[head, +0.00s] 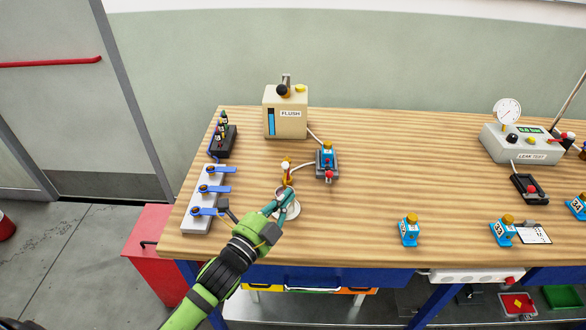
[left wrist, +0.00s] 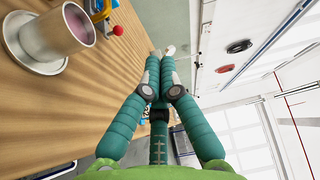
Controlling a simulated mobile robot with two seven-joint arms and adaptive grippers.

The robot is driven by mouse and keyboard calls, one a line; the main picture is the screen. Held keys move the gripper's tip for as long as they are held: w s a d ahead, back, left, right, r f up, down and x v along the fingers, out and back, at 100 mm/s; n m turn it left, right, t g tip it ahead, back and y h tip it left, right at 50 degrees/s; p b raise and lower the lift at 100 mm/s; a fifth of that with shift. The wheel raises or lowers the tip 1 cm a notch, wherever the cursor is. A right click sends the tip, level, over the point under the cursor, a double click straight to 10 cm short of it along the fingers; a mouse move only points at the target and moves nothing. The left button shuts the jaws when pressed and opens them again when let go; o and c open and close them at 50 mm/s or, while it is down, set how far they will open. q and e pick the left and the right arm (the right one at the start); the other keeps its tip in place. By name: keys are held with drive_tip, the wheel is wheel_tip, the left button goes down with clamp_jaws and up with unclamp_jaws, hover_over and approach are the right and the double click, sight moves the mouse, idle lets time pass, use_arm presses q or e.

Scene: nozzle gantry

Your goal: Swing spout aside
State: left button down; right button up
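The spout fixture (head: 286,172) is a small upright post with a yellow top and a red part, near the table's front left; a pale tube runs from it. My left gripper (head: 289,193) is just in front of it, over a pale round dish (head: 292,212), and hides part of both. In the left wrist view my left gripper (left wrist: 160,61) has its fingertips together. A small pale piece shows at the tips; I cannot tell whether it is held. A metal cup (left wrist: 62,36) on a dish stands beside the fingers there. My right gripper is not in view.
A beige FLUSH box (head: 286,118) stands behind. A blue nozzle in a grey stand (head: 327,162) is right of the spout. A grey block with blue levers (head: 205,200) is at left. Blue nozzles (head: 408,230) and a leak tester (head: 520,145) are at right. The table's middle is clear.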

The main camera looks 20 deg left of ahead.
sight(286, 167)
use_arm(q)
drive_tip(key=w+p, duration=0.1)
drive_tip(key=w, duration=0.2)
drive_tip(key=w+p, duration=0.1)
drive_tip(key=w, duration=0.2)
drive_tip(key=w+a+p, duration=0.1)
drive_tip(key=w+p, duration=0.1)
drive_tip(key=w, duration=0.1)
drive_tip(key=shift+w, duration=0.3)
drive_tip(key=shift+a+f, duration=0.1)
drive_tip(key=shift+a, duration=0.1)
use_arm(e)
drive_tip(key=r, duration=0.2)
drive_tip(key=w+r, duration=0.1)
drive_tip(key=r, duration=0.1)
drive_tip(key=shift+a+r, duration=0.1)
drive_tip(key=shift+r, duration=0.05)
use_arm(q)
drive_tip(key=shift+s+a+h, duration=0.1)
drive_tip(key=shift+h, duration=0.2)
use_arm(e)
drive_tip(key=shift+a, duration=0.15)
